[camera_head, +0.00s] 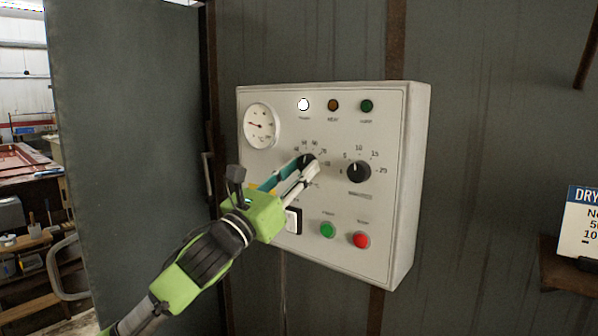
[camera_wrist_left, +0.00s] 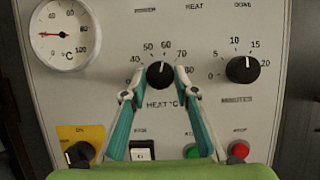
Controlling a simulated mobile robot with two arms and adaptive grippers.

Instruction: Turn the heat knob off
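My left gripper (camera_wrist_left: 160,73) has one fingertip on each side of the knob. The fingers look open, with a narrow gap on each side; contact is hard to judge. In the head view the left gripper (camera_head: 308,165) reaches the panel and partly hides the knob. My right gripper is not in view.
A minutes knob (camera_head: 359,171) sits to the right. Below are a green button (camera_head: 328,230), a red button (camera_head: 361,240) and a white rocker switch (camera_head: 293,220). A black knob on a yellow plate (camera_wrist_left: 80,154) is lower left. A dial gauge (camera_head: 262,126) and a lit white lamp (camera_head: 303,105) are above.

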